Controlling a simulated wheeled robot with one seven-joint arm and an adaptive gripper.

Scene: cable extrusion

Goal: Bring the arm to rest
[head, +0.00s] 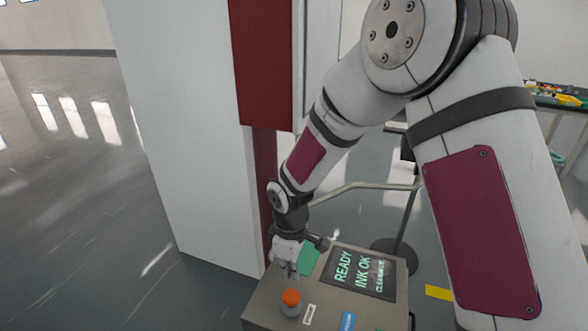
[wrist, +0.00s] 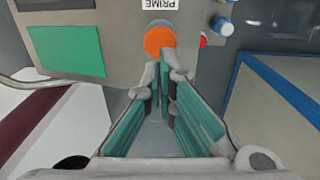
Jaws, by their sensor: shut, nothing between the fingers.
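My arm reaches down from the upper right in the head view. My gripper (head: 289,270) is just above a grey control box (head: 265,306), close to an orange-topped round part (head: 291,297). In the wrist view my gripper (wrist: 164,72) is shut and empty, its green-padded fingers drawn together at the tips. The orange round top (wrist: 159,38) shows just beyond the fingertips. I cannot tell whether they touch it.
The box has a screen (head: 361,272) reading READY and INK OK, a green panel (wrist: 58,53) and a PRIME label (wrist: 160,4). A tall white panel (head: 185,130) stands to the left. A metal rail (head: 365,186) runs behind the box. Open floor (head: 70,200) lies far left.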

